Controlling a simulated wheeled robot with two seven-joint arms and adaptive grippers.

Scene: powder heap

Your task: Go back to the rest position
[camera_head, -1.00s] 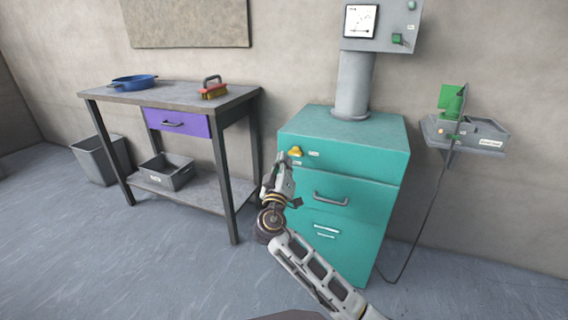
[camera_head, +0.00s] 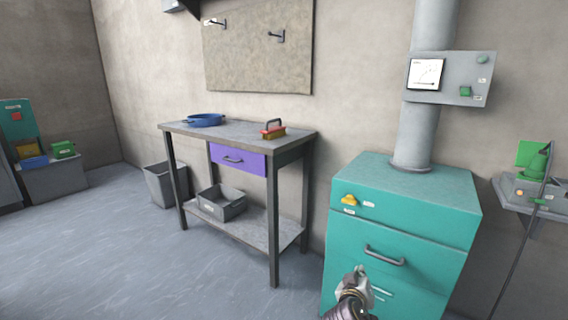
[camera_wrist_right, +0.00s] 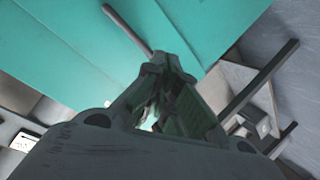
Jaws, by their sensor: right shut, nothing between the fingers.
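My right gripper (camera_head: 358,280) is low in the head view, in front of the teal cabinet (camera_head: 405,215), below its upper drawer handle (camera_head: 384,256). In the right wrist view the gripper (camera_wrist_right: 165,62) has its fingertips together and holds nothing. The teal cabinet front (camera_wrist_right: 75,60) fills much of that view behind the fingers. I cannot tell the exact gap between gripper and cabinet. My left gripper is not in view.
A workbench (camera_head: 180,128) with a purple drawer (camera_head: 238,160), a blue pan (camera_head: 205,120) and a red brush (camera_head: 272,131) stands left of the cabinet. A grey bin (camera_head: 165,185) is beside it. A green device (camera_head: 532,158) sits on a wall shelf at right.

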